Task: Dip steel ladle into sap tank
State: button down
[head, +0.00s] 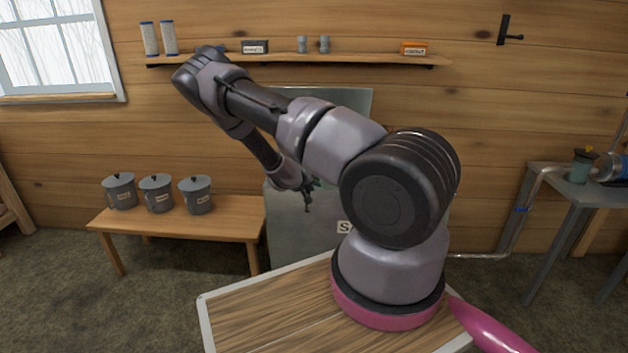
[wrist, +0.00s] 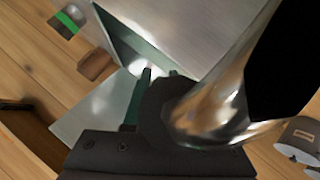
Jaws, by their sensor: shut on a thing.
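The sap tank (head: 285,225) is a grey metal box against the wall, its front label partly hidden by my arm. A grey panel (head: 345,98), which looks like its raised lid, stands behind it. My gripper (head: 310,187) is at the top of the tank, pointing down, mostly hidden behind my arm links. In the wrist view my gripper (wrist: 148,80) is shut, with the tank's dark green opening (wrist: 122,45) beyond the fingertips. A shiny curved metal piece, which looks like the steel ladle (wrist: 215,105), is close to the camera. I cannot tell whether its bowl is inside the tank.
A wooden bench (head: 190,222) with three lidded grey buckets stands left of the tank. A wall shelf (head: 290,60) with small items runs above. A grey table (head: 580,190) with equipment and a pipe (head: 480,256) are on the right.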

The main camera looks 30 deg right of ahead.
jog(key=w+a, duration=0.2)
jog(key=w, duration=0.8)
jog(key=w+a, duration=0.3)
jog(key=w, duration=0.7)
jog(key=shift+a, duration=0.15)
